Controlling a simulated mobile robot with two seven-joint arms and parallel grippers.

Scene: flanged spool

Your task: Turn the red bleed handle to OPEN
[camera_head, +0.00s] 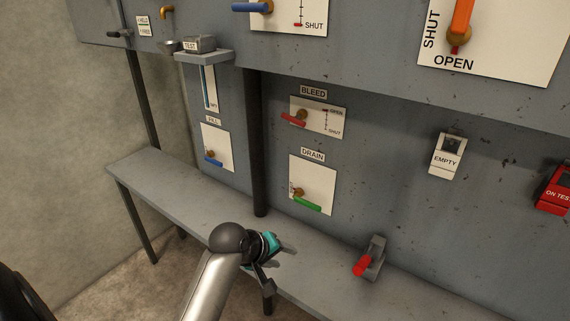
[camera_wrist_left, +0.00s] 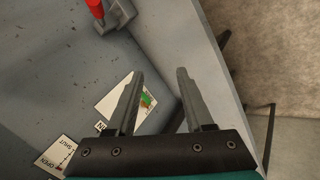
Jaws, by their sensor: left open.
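The red bleed handle (camera_head: 293,120) is on a white plate (camera_head: 330,119) under the BLEED label (camera_head: 313,91). It sticks out to the left and slightly down from a brass pivot. The plate's scale has OPEN at the top and SHUT at the bottom. My left gripper (camera_head: 282,268) is open and empty, low in front of the shelf, well below the handle. Its two fingers also show apart in the left wrist view (camera_wrist_left: 159,73). My right gripper is not in view.
The green drain handle (camera_head: 307,204) sits below the bleed plate. A grey shelf (camera_head: 180,195) runs along the panel, with a red-levered grey device (camera_head: 372,259) to the right. A dark post (camera_head: 256,150) stands left of both plates. A blue FILL handle (camera_head: 212,157) is farther left.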

